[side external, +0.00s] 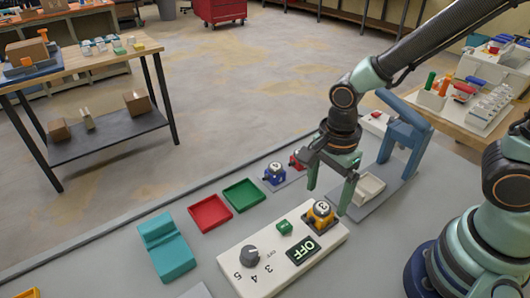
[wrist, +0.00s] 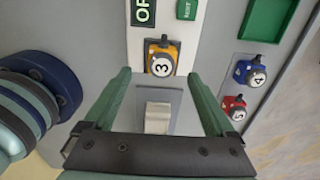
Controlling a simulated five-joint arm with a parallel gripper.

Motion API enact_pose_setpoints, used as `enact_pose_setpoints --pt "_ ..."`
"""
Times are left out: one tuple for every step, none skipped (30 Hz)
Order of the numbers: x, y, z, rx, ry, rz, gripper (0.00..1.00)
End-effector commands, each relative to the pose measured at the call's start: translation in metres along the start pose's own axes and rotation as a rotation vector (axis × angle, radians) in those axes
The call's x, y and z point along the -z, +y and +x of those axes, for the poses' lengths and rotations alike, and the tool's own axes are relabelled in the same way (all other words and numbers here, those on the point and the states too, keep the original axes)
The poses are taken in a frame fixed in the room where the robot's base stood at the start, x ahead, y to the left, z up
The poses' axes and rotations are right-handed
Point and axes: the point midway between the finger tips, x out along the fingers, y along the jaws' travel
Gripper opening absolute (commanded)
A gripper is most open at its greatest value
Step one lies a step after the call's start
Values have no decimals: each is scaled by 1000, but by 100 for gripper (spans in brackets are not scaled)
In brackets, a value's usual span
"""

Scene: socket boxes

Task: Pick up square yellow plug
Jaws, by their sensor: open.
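The square yellow plug (side external: 319,216) sits at the right end of a white socket box (side external: 262,262). In the wrist view the plug (wrist: 162,57) has a round white top marked 3. My gripper (side external: 328,200) is open and points down, with its fingers close to the plug. In the wrist view my gripper (wrist: 159,73) has nothing between its fingertips, and the plug shows just beyond them, roughly centred. The exact height of the fingertips over the plug is hard to tell.
The box carries a dial (side external: 249,256), a green button (side external: 285,227) and an OFF display (side external: 302,249). Blue (side external: 275,173) and red (side external: 297,158) plugs stand behind. Red (side external: 210,213) and green (side external: 244,195) trays and a teal holder (side external: 166,246) lie left. A pale tray (side external: 369,190) is right.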

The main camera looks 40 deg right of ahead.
Motion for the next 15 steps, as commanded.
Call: enact_pose_setpoints --pt "0 0 3 -2 1 0 90" --pt "0 0 4 -3 1 0 90" --pt "0 0 8 -4 1 0 90" --pt "0 0 12 -5 2 -1 90" --pt "-1 0 15 -5 2 -1 90" --pt "-1 0 20 -6 2 -1 90" --pt "-2 -1 24 -6 2 -1 90" --pt "-2 -1 28 -6 2 -1 90" --pt "-2 -2 33 -6 2 -1 90" --pt "-2 -2 36 -6 2 -1 90" --pt "-2 -2 39 -5 2 0 90" --pt "-2 -2 43 -5 2 0 90" --pt "-2 -2 45 -4 2 0 90" --pt "-2 -2 47 -3 1 0 90" --pt "-2 -2 49 -3 1 0 90"
